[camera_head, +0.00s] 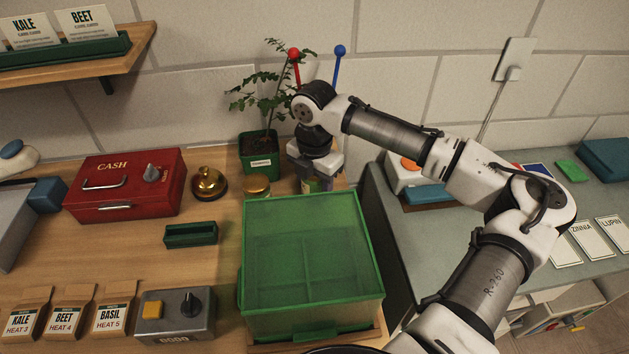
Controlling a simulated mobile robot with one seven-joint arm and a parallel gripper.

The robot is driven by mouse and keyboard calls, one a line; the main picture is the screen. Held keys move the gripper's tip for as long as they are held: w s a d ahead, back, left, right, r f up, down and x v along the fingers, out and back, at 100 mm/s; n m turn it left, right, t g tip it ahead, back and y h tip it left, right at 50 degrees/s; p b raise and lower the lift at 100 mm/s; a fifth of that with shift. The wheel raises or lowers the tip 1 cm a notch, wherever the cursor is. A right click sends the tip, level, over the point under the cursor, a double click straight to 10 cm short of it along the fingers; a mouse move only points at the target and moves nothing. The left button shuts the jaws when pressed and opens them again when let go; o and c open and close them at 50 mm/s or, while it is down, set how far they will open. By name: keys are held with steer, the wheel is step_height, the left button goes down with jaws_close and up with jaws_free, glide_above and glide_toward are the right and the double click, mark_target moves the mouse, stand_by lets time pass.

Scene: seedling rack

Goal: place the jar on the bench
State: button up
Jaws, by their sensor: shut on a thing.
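My gripper (318,178) points down at the back of the wooden bench (120,240), just behind the green box. It is shut on a small jar (312,185), of which only a greenish-yellow part shows below the gripper. The jar's base is hidden behind the green box, so I cannot tell whether it touches the bench. A gold-lidded jar (257,184) stands apart to the left of my gripper, partly hidden by the box's back edge.
The green lidded box (310,255) fills the front right of the wooden bench. A potted plant (259,155), a brass bell (208,183) and a red cash box (125,185) stand left of my gripper. A grey-green counter (430,240) lies right, across a gap.

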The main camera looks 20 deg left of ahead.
steer(key=shift+f, duration=0.2)
steer(key=o, duration=1)
steer(key=shift+o, duration=0.2)
steer(key=shift+r, duration=0.1)
step_height(320, 180, up, 12)
steer(key=shift+r+b, duration=0.15)
steer(key=shift+b, duration=0.9)
